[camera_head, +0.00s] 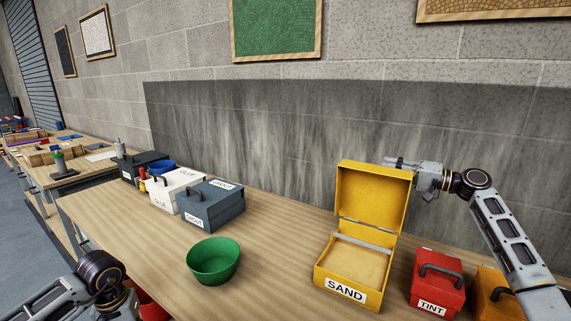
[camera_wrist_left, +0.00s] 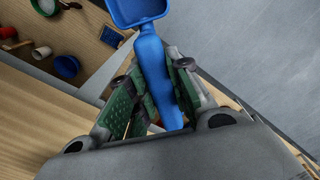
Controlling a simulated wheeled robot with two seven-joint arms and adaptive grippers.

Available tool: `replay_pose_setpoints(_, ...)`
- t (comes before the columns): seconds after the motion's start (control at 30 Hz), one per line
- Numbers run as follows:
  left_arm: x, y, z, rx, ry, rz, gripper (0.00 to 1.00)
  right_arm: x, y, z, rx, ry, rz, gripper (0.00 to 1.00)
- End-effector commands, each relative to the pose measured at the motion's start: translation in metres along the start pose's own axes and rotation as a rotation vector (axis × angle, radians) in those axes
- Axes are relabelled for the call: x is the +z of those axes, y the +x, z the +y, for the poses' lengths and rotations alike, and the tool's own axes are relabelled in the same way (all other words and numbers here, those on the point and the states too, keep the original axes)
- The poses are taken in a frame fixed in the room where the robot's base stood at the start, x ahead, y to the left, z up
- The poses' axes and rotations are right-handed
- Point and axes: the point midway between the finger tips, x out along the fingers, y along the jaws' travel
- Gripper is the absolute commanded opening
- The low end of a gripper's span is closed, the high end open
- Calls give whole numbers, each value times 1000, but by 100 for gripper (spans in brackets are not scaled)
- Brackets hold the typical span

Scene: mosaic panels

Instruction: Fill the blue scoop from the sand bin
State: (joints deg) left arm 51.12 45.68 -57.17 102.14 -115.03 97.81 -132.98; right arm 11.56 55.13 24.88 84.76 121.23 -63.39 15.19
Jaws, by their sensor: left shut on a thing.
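The yellow sand bin (camera_head: 341,291), labelled SAND, stands on the bench with its lid (camera_head: 373,197) raised. Pale sand (camera_head: 354,262) shows inside, with a grey bar across it. My right gripper (camera_head: 400,162) is at the lid's top right corner; its finger gap is not clear, nor whether it touches the lid. In the left wrist view, my left gripper (camera_wrist_left: 152,82) is shut on the handle of the blue scoop (camera_wrist_left: 155,62). The scoop's bowl is partly cut off by the top edge, and its visible inside looks empty. The scoop does not show in the head view.
A green bowl (camera_head: 213,262) stands left of the sand bin. A red TINT box (camera_head: 437,284) and an orange box (camera_head: 494,296) are close on its right. Grey GROUT (camera_head: 212,209) and white GLUE (camera_head: 170,195) boxes stand further back left. Bench between bowl and bin is clear.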

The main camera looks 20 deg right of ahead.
Motion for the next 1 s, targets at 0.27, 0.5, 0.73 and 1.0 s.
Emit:
replay_pose_setpoints(0.27, 0, -5, 0, 0, 0, 0, 0, 0, 20, -1, 0, 0, 0, 34)
replay_pose_setpoints(0.5, 0, -6, 0, 0, 0, 0, 0, 0, 25, 0, 1, 0, 1, 34)
replay_pose_setpoints(0.73, 0, -6, 0, 0, 0, 0, 0, 0, 25, 0, 1, 0, 1, 34)
replay_pose_setpoints(1.0, 0, -6, 0, 0, 0, 0, 0, 0, 25, 0, 1, 0, 1, 0)
